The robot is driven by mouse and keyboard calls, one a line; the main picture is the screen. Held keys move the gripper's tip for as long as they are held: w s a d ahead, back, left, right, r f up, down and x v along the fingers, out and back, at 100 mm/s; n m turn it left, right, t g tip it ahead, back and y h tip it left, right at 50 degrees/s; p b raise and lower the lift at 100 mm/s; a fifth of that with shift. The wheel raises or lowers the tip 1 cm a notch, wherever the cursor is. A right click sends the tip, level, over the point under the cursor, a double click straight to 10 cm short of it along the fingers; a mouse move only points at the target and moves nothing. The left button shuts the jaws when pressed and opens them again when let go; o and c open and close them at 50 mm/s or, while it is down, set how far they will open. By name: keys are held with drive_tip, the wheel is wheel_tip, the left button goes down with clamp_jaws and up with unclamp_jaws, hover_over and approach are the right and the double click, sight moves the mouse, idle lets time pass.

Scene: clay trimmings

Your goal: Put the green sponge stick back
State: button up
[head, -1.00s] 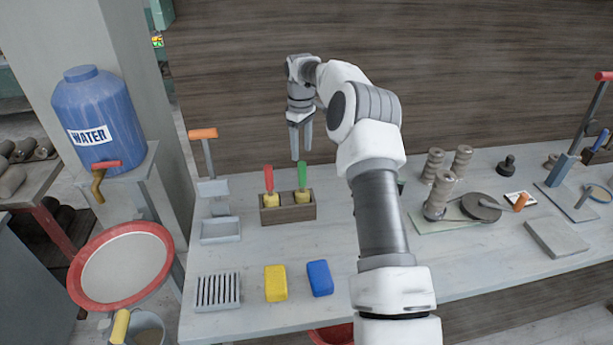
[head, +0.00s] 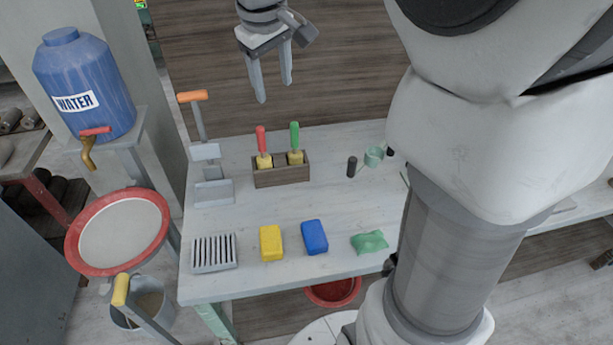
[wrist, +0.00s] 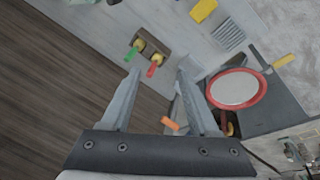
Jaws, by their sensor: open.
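The green sponge stick (head: 295,138) stands upright in the right slot of a small brown wooden holder (head: 283,179) on the table. The red sponge stick (head: 261,141) stands in the left slot. In the wrist view the green stick (wrist: 131,55) and red stick (wrist: 153,70) both show in the holder (wrist: 147,44). My gripper (head: 275,95) is open and empty, fingers pointing down, above and behind the holder in the head view. It touches neither stick. In the wrist view the gripper (wrist: 158,75) has its two fingers wide apart.
Yellow (head: 271,243) and blue (head: 314,237) sponges, a green lump (head: 369,242) and a slatted rack (head: 213,253) lie along the table's front. An orange-handled stand (head: 200,130) is left of the holder. My arm hides the table's right side.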

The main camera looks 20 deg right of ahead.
drive_tip(key=s+a+f+m+t, duration=0.1)
drive_tip(key=s+f+m, duration=0.1)
drive_tip(key=s, duration=0.8)
drive_tip(key=s+a+f+m+t+y, duration=0.1)
drive_tip(key=s+f+m, duration=0.1)
drive_tip(key=s, duration=0.9)
drive_tip(key=shift+s+a+f+t, duration=0.15)
drive_tip(key=shift+s+a+t, duration=0.05)
drive_tip(key=shift+s+t, duration=0.1)
